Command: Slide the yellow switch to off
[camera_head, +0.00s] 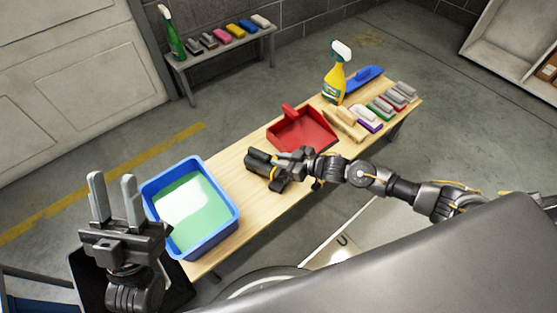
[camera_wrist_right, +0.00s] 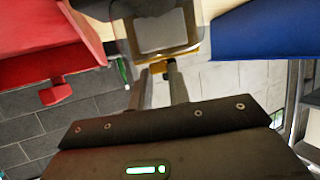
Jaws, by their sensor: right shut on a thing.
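A dark device (camera_head: 258,158), which looks like a hand-held vacuum, is at the middle of the bench between the red dustpan and the blue tub. In the right wrist view it shows a clear casing (camera_wrist_right: 160,36) and a yellow part (camera_wrist_right: 192,53) at its edge. I cannot tell whether this part is the yellow switch, or its position. My right gripper (camera_head: 277,175) is shut on the device, its fingertips (camera_wrist_right: 160,68) close by the yellow part. My left gripper (camera_head: 113,180) is open and empty, fingers up, left of the blue tub.
The blue tub (camera_head: 233,222) holds green liquid. The red dustpan (camera_head: 325,143), yellow spray bottle (camera_head: 334,82), brushes and several pads stand farther along the wooden bench (camera_head: 232,165). A low rear bench (camera_head: 225,47) holds more pads and a green bottle (camera_head: 172,40).

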